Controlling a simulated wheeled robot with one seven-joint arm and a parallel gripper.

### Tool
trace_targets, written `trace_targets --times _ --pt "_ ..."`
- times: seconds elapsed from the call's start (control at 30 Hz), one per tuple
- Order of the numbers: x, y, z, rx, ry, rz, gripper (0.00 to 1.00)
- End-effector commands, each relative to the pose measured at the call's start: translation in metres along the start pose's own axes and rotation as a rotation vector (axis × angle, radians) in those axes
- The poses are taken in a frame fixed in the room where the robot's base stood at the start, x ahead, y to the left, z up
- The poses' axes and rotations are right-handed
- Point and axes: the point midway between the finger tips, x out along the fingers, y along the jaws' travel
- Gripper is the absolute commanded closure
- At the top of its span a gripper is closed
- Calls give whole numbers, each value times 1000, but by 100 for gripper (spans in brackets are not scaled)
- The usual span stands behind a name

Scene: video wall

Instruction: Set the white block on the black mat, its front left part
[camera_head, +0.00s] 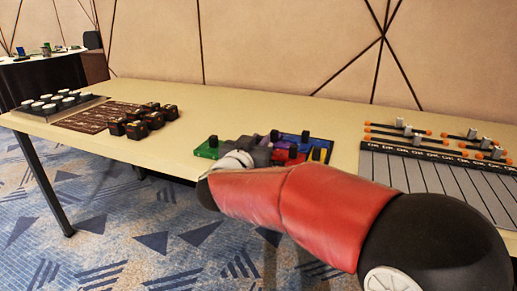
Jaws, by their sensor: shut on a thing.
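My gripper (260,151) is over the left part of a board of coloured panels (318,142) in the middle of the table. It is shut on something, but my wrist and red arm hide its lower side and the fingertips. I cannot make out the white block; it may be the hidden thing in the jaws. I cannot pick out a plain black mat for certain. The coloured board shows green, purple, blue, red and yellow areas with several small dark knobs, and my gripper covers part of it.
On the long table (215,108), a dark tray with white discs (58,101) and a brown board (97,117) lie left, beside several dark cubes (140,121). Right is a grey striped panel (440,183) with orange-tipped bars behind it. Bare tabletop lies between the groups.

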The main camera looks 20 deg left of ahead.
Motion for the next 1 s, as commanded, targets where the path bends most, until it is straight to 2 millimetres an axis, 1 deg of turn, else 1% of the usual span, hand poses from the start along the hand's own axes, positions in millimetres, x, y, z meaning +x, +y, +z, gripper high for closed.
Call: trace_targets --times 0.03,0.1,0.33,0.47,0.5,0.63,0.87,0.97,1.0 --pt "0 0 9 -2 0 -1 100" --pt "0 0 13 -1 1 -1 100" --pt "0 0 13 1 1 -1 100" --pt "0 0 17 0 1 -1 100" --pt "0 0 16 1 1 -1 78" --pt "0 0 16 1 0 -1 61" --pt "0 0 16 1 1 -1 61" --pt "0 0 11 1 1 -1 61" --pt "-3 0 11 1 1 -2 61"
